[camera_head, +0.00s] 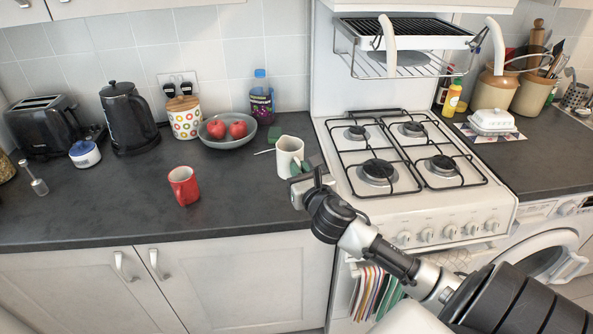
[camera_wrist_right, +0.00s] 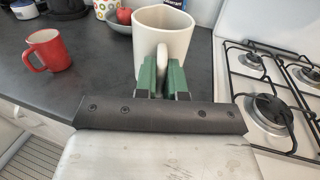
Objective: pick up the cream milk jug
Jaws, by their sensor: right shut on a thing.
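The cream milk jug (camera_head: 289,153) stands upright at the right end of the dark counter, beside the cooker. Its handle faces my right gripper. My right gripper (camera_head: 298,169) is at the jug's near right side. In the right wrist view, the green fingers (camera_wrist_right: 162,78) are shut on the handle of the cream milk jug (camera_wrist_right: 161,35), one on each side. The jug appears to rest on the counter; its base is partly hidden by the gripper. My left gripper is not in view.
A red mug (camera_head: 183,186) stands left of the jug. Behind are a grey bowl (camera_head: 228,140) with red apples and a dark bottle (camera_head: 262,100). The cooker hob (camera_head: 405,155) is close on the right. The counter between mug and jug is clear.

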